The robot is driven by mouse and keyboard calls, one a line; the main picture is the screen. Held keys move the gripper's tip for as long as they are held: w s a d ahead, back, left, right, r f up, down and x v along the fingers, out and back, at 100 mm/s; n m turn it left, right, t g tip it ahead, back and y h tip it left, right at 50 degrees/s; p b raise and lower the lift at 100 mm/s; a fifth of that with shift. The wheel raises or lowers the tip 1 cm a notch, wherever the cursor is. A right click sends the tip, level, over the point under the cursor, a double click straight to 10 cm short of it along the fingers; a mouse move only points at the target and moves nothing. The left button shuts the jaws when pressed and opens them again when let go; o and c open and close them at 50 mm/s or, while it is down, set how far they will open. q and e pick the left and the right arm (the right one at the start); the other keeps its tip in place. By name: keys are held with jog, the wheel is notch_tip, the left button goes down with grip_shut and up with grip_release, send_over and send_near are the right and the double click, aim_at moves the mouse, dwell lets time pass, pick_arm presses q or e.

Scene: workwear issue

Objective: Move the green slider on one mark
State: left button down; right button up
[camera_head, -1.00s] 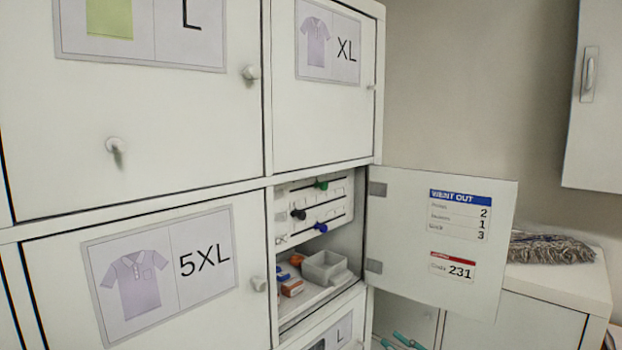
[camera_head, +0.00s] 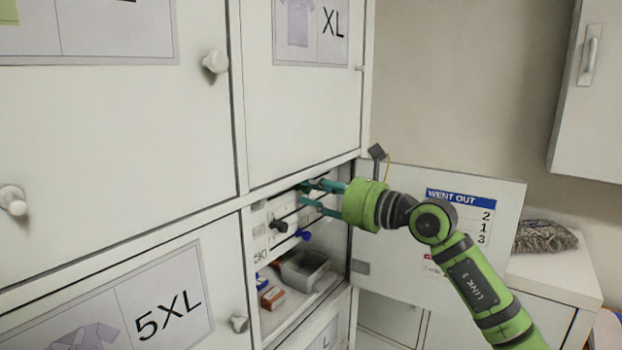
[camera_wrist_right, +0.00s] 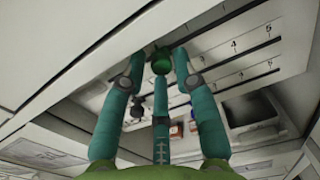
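The green slider (camera_wrist_right: 161,62) is a round knob on the top track of a white slider panel (camera_wrist_right: 205,62) inside the open locker. In the head view it is mostly hidden by my right gripper (camera_head: 306,196). In the wrist view the teal fingers of my right gripper (camera_wrist_right: 160,72) stand around the knob, with gaps on both sides; the gripper is open. The numbers 3, 4 and 5 show along the track to the right of the knob. Its own mark cannot be read. A black slider (camera_head: 278,226) and a blue slider (camera_head: 303,235) sit lower. My left gripper is not in view.
The open locker door (camera_head: 388,262), with a "WENT OUT" card (camera_head: 459,196), stands right of the opening, behind my right arm. Below the panel are a grey bin (camera_head: 305,270) and small boxes (camera_head: 272,297). A closed 5XL door (camera_head: 130,310) is at left.

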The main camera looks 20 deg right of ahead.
jog(key=shift+w+a, duration=0.25)
jog(key=shift+w, duration=0.15)
grip_shut()
jog(key=shift+d, duration=0.15)
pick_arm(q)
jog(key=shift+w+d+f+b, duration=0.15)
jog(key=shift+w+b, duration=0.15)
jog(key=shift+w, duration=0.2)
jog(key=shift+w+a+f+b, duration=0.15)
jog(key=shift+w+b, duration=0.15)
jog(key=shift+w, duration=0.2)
pick_arm(e)
jog(key=w+d, duration=0.2)
jog(key=shift+w+d, duration=0.1)
jog(key=shift+d, duration=0.25)
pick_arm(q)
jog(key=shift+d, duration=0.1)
